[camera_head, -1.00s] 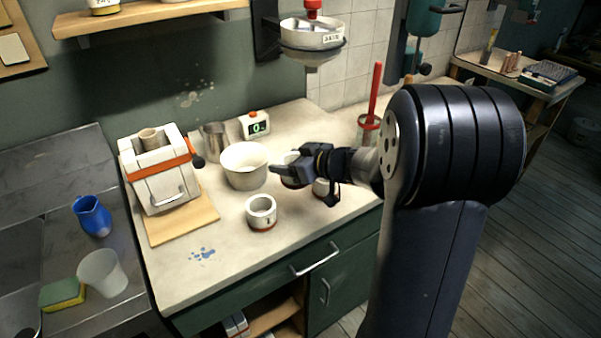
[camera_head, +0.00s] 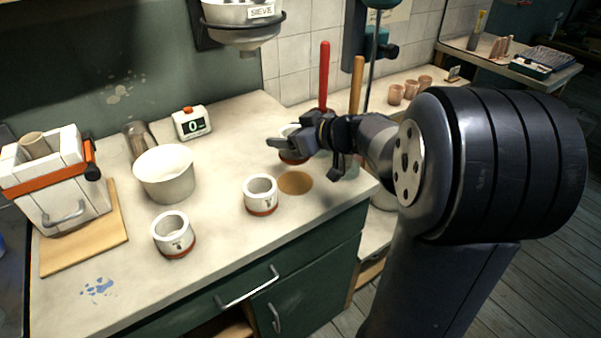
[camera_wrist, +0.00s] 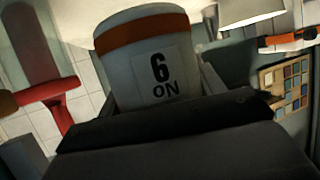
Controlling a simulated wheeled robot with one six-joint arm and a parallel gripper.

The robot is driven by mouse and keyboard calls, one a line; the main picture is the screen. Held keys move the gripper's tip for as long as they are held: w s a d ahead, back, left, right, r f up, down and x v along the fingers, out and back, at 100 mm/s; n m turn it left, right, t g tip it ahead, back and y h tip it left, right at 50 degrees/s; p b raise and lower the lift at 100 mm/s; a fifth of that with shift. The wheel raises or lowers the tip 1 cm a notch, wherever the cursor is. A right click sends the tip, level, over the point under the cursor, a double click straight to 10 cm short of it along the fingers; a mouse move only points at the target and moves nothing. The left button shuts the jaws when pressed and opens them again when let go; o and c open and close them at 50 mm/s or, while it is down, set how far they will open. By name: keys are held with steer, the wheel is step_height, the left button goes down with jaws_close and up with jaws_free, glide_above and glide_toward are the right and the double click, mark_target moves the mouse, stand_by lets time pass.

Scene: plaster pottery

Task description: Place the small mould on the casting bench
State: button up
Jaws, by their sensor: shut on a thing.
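My gripper (camera_head: 283,147) is shut on a white round pot with a red-brown base band (camera_head: 293,158). In the wrist view the held pot (camera_wrist: 158,68) fills the upper middle, its label upside down, apparently NO 9. Two similar pots stand on the pale bench (camera_head: 215,265), a left pot (camera_head: 174,236) and a middle pot (camera_head: 260,194). A round tan disc (camera_head: 295,182) lies just in front of and below the held pot; the height between them is unclear. A blocky white mould with an orange strap (camera_head: 55,180) stands at left. I cannot tell which one is the small mould.
Red (camera_head: 323,75) and wooden (camera_head: 357,82) handles rise behind my gripper. Small brown cups (camera_head: 411,88) stand on a surface beyond. The front bench top is mostly clear.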

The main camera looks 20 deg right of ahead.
step_height(320, 180, down, 8)
steer(key=b, duration=0.2)
steer(key=shift+b, duration=0.4)
steer(key=shift+f, duration=0.15)
steer(key=o, duration=1.2)
steer(key=shift+f, duration=0.1)
steer(key=shift+c, duration=0.2)
steer(key=shift+r, duration=0.25)
steer(key=p+v, duration=0.2)
steer(key=v, duration=1)
steer(key=shift+p, duration=0.4)
